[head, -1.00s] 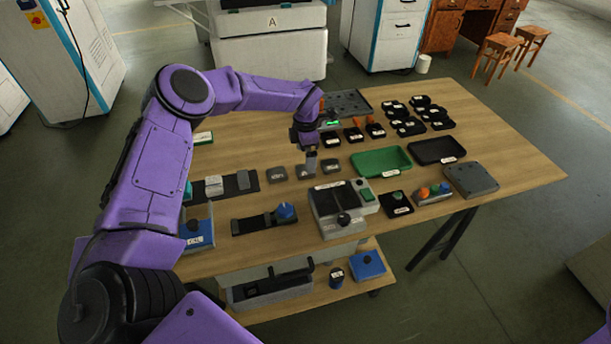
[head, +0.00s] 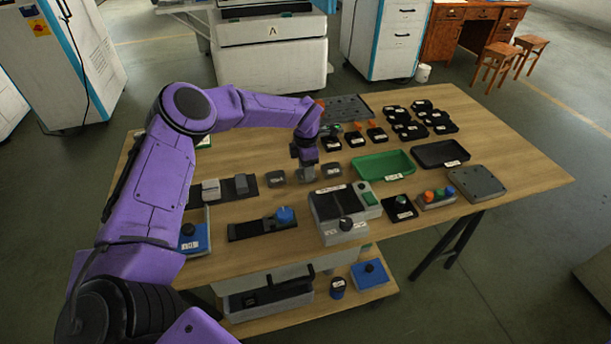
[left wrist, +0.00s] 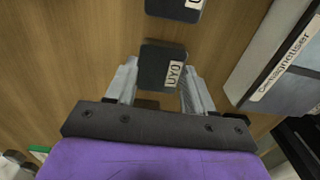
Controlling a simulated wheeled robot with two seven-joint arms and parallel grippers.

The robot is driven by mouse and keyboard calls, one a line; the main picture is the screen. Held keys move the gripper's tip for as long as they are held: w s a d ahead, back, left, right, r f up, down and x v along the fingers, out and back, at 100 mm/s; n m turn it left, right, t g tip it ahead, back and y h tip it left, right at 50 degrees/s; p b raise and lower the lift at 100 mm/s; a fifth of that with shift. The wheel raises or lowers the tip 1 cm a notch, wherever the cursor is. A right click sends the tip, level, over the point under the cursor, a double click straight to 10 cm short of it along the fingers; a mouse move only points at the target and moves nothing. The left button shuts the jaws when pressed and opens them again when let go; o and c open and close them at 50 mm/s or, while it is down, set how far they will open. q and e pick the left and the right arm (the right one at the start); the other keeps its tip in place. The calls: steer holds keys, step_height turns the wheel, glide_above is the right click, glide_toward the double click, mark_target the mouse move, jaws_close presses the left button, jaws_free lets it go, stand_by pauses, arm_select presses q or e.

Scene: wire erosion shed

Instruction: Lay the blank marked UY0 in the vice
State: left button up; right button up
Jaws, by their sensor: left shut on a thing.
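The blank marked UY0 (left wrist: 162,66) is a small dark grey block with a white label. In the left wrist view it sits between the fingers of my left gripper (left wrist: 157,92). In the head view my left gripper (head: 309,178) is low over the table, in the row of grey blanks, and mostly hides the blank. The gripper is shut on it. Two fixtures stand left of centre: a black rail with grey blocks (head: 226,188) and a black base with a blue knob (head: 262,224). I cannot tell for sure which is the vice. My right gripper is out of view.
Other grey blanks lie left (head: 276,178) and right (head: 332,170) of the gripper. The demagnetiser (head: 342,212) stands nearer the front. Green (head: 384,165) and black (head: 440,153) trays are to the right. Several small black holders (head: 404,122) fill the back right.

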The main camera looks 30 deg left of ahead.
arm_select(q)
steer(key=shift+r, duration=0.1)
steer(key=shift+w+r+p, duration=0.1)
steer(key=shift+r+p, duration=0.3)
steer(key=shift+r, duration=0.05)
steer(key=shift+r+p, duration=1.9)
steer(key=shift+r, duration=1.1)
